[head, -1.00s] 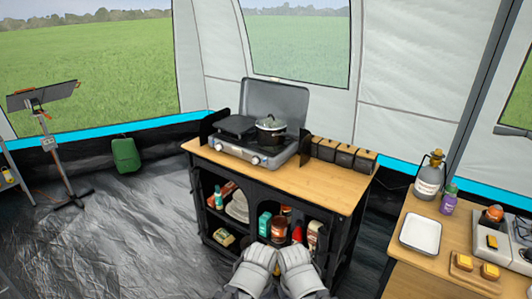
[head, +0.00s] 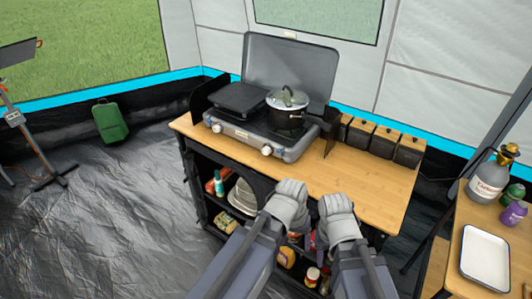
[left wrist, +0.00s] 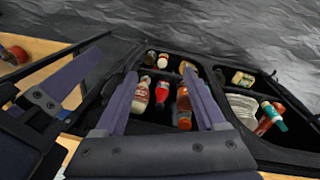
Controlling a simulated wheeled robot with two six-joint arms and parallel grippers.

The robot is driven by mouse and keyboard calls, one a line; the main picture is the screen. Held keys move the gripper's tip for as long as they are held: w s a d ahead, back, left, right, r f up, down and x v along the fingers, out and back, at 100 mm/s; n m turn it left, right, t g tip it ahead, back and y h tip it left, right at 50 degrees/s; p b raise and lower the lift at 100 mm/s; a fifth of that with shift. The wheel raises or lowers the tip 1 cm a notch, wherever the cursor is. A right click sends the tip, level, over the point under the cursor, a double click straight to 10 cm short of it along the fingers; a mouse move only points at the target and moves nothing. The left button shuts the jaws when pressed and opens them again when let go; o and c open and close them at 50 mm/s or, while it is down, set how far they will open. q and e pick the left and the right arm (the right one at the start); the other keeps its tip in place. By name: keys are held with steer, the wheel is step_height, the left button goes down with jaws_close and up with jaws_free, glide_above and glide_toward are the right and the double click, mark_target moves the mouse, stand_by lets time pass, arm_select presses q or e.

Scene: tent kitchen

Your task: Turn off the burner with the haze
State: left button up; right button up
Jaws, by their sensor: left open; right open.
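The grey two-burner camping stove (head: 245,138) stands on the wooden cabinet top with its lid raised. A dark griddle plate (head: 240,98) covers the left burner, and a black pot with a glass lid (head: 287,108) sits on the right burner. Two knobs are on the front panel, the left knob (head: 217,128) and the right knob (head: 266,150). I cannot make out haze over either burner. My left gripper (head: 291,190) is open and empty near the front edge of the cabinet top, below the pot. My right gripper (head: 336,203) is open and empty beside it. Neither touches the stove.
Dark canisters with wooden lids (head: 383,140) stand right of the stove. The wooden top (head: 345,180) is bare in front of them. Open shelves below hold bottles and plates (head: 243,196). A side table at right holds a white tray (head: 485,258) and bottles.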

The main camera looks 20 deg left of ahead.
arm_select(q)
steer(key=w+f+n+t+h+b, duration=0.3)
steer(key=w+f+n+h+b, duration=0.15)
steer(key=w+n+b, duration=0.35)
steer(key=n+t+h+b, duration=0.1)
steer(key=n+t+b, duration=1)
steer(key=n, duration=1.2)
glide_toward(264, 152)
step_height(264, 152, down, 2)
steer(key=t+p, duration=0.2)
steer(key=shift+m, duration=0.3)
steer(key=shift+d+x, duration=0.15)
steer(key=shift+x, duration=2.05)
steer(key=shift+d+x, duration=0.15)
steer(key=shift+x, duration=2.1)
steer(key=shift+s+r, duration=0.15)
steer(key=shift+s, duration=0.05)
arm_select(e)
step_height(264, 152, down, 19)
steer(key=shift+f, duration=0.15)
steer(key=shift+s, duration=0.1)
arm_select(q)
jaws_close()
